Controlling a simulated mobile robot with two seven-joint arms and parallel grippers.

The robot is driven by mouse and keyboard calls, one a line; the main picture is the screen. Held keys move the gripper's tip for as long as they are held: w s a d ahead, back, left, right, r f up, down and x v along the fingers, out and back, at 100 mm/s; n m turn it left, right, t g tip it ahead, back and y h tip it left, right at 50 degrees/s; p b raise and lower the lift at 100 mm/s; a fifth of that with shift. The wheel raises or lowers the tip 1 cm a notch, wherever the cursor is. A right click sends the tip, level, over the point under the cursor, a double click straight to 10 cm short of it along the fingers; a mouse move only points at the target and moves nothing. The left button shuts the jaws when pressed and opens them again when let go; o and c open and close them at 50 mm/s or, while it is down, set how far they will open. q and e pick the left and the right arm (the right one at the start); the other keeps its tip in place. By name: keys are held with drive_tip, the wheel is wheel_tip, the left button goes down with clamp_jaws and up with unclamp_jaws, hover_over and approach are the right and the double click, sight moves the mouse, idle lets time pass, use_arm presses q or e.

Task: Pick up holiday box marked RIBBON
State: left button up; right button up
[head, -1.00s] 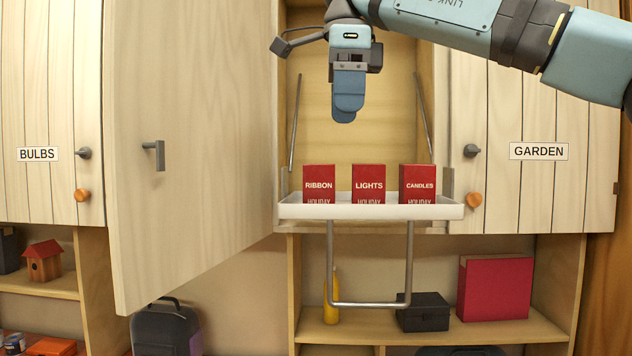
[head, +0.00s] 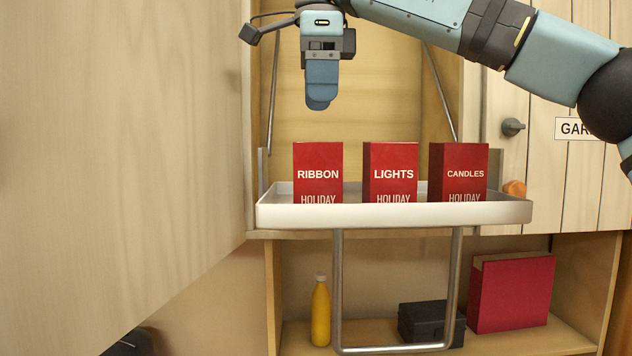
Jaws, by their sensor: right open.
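The red holiday box marked RIBBON (head: 318,160) stands upright at the left on a white pull-down tray (head: 400,214). The tray's front lip hides its lower edge. To its right stand two similar red boxes, one marked LIGHTS (head: 390,158) and one marked CANDLES (head: 458,158). My right gripper (head: 319,104) points down above the RIBBON box, apart from it, with nothing in it. From this side its fingers overlap, so the gap between them hardly shows. My left gripper is not in view.
An open cabinet door (head: 120,140) fills the left side. Metal support arms flank the tray, and a handle bar (head: 395,348) hangs below it. The lower shelf (head: 575,335) holds a yellow bottle (head: 320,315), a black case (head: 428,322) and a red binder-like box (head: 512,292).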

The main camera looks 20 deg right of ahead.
sight(317, 163)
drive_tip(key=f, duration=0.1)
drive_tip(key=w+f, duration=0.1)
drive_tip(key=f, duration=0.3)
drive_tip(key=shift+w+d, duration=0.15)
drive_tip(key=shift+w, duration=0.2)
drive_tip(key=shift+s+f+p, duration=0.15)
drive_tip(key=shift+f+p, duration=0.05)
drive_tip(key=shift+p, duration=0.1)
drive_tip(key=shift+s+f+p, duration=0.2)
drive_tip(key=shift+f+p, duration=0.45)
drive_tip(key=shift+f, duration=0.4)
drive_tip(key=shift+w+f, duration=0.25)
drive_tip(key=shift+f, duration=0.85)
drive_tip(key=shift+w+f, duration=0.1)
drive_tip(key=shift+f, duration=0.15)
drive_tip(key=shift+s+r, duration=0.15)
drive_tip(key=shift+s, duration=0.05)
drive_tip(key=c, duration=1)
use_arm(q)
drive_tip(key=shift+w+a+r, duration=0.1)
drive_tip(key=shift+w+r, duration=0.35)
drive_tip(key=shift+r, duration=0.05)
use_arm(e)
drive_tip(key=shift+c, duration=0.4)
